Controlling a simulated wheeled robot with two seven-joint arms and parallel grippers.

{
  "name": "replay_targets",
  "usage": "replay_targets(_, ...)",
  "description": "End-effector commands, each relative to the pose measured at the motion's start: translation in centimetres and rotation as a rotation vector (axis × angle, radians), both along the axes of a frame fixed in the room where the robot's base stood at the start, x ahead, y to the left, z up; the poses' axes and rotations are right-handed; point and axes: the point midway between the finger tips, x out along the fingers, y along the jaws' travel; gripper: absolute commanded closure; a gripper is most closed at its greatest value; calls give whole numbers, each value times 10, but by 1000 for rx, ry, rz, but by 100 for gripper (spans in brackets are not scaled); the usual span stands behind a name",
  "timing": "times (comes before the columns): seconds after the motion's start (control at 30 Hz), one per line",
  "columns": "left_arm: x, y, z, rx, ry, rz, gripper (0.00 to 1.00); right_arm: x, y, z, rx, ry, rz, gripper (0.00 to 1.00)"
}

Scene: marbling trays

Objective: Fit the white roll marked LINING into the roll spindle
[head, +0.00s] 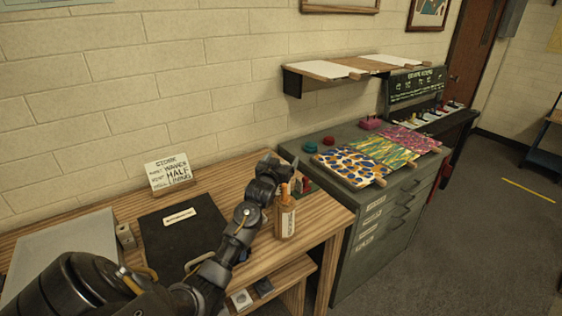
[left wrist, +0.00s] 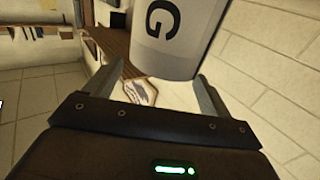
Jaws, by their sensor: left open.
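A white roll (left wrist: 172,38) with a large dark letter G shows at the top of the left wrist view, just beyond and between the fingertips. The rest of its lettering is out of frame. My left gripper (left wrist: 148,72) is open, with a finger on either side of the roll's near end; I cannot tell whether they touch it. In the head view my left gripper (head: 272,168) is over the right part of the wooden bench, and I cannot make out the roll there. I cannot identify the roll spindle. My right gripper is not in view.
A labelled bottle (head: 286,222) stands on the wooden bench (head: 215,190) beside my left arm. A black mat (head: 158,245), a small block (head: 125,236) and a sign (head: 170,172) are to its left. A grey cabinet (head: 345,270) with patterned sheets stands right.

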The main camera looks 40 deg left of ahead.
Motion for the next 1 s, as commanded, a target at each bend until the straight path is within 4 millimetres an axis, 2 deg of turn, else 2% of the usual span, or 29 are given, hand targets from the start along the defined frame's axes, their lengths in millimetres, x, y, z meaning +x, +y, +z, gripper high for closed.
replay_targets(0.03, 0, 0, 17, 1, -3, 0, 17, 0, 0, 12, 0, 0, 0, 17)
replay_targets(0.27, 0, 0, 52, 1, -3, 0, 17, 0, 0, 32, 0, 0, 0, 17)
replay_targets(0.3, 0, 0, 50, 1, -2, 0, 17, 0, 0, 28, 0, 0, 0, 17)
replay_targets(0.33, 0, 0, 41, 0, -1, 0, 17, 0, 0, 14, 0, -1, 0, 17)
replay_targets(0.4, 1, 0, 40, 0, -3, 0, 17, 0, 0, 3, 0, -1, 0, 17)
replay_targets(0.43, 1, 1, 57, 0, -4, 0, 17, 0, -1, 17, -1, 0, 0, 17)
replay_targets(0.47, 1, 0, 64, 0, -4, 0, 17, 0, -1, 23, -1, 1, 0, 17)
replay_targets(0.77, 1, 1, 109, 1, -2, 1, 17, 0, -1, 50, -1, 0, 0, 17)
replay_targets(0.83, 3, 1, 98, 4, -1, -1, 17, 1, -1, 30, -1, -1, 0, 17)
replay_targets(0.9, 0, -12, 113, 1, -3, -15, 17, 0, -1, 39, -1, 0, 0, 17)
replay_targets(1.0, -5, -29, 119, 3, 1, -32, 17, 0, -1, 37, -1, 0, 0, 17)
